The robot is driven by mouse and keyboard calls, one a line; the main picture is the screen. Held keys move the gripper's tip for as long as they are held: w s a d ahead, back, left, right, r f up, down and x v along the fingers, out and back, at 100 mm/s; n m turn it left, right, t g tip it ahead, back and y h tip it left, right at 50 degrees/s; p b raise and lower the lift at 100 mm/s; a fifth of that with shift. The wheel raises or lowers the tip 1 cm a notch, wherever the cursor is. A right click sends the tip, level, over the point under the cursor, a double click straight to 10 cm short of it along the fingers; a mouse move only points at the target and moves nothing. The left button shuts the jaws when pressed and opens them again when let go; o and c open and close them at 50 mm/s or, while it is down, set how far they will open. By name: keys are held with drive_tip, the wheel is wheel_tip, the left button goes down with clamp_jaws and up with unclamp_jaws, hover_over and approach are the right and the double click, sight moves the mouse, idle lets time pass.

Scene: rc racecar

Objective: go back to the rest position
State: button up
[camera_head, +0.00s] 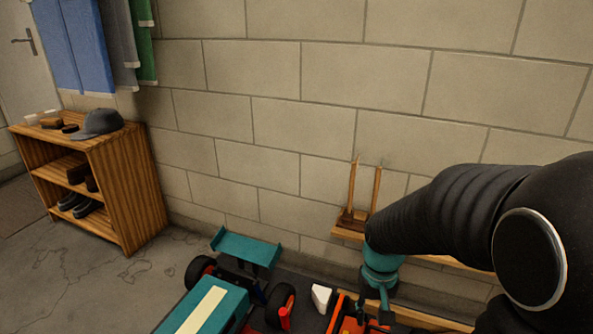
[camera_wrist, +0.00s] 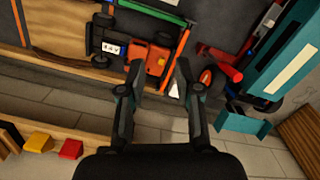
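My gripper (camera_head: 378,302) hangs low at the lower right of the head view, above the work area. In the wrist view my gripper (camera_wrist: 159,76) has its two fingers spread apart, with nothing held between them. An orange part (camera_wrist: 153,62) with a black wheeled frame lies beyond the fingertips; I cannot tell the exact gap. The teal racecar (camera_head: 208,306) with its teal rear wing (camera_head: 247,249) stands left of my gripper in the head view. The car (camera_wrist: 285,55) also shows at the right of the wrist view. My arm hides part of the work area.
A wooden shelf unit (camera_head: 140,190) with a cap and shoes stands at the left. A small wooden ledge (camera_head: 347,234) with two upright sticks is at the block wall. Yellow (camera_wrist: 39,142) and red (camera_wrist: 71,149) blocks sit at lower left. A white piece (camera_head: 321,297) lies beside the car.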

drive_tip(key=s+r+t, duration=0.6)
drive_tip(key=s+r, duration=0.5)
drive_tip(key=r, duration=0.5)
drive_tip(key=shift+s+a, duration=0.15)
drive_tip(key=shift+s, duration=0.2)
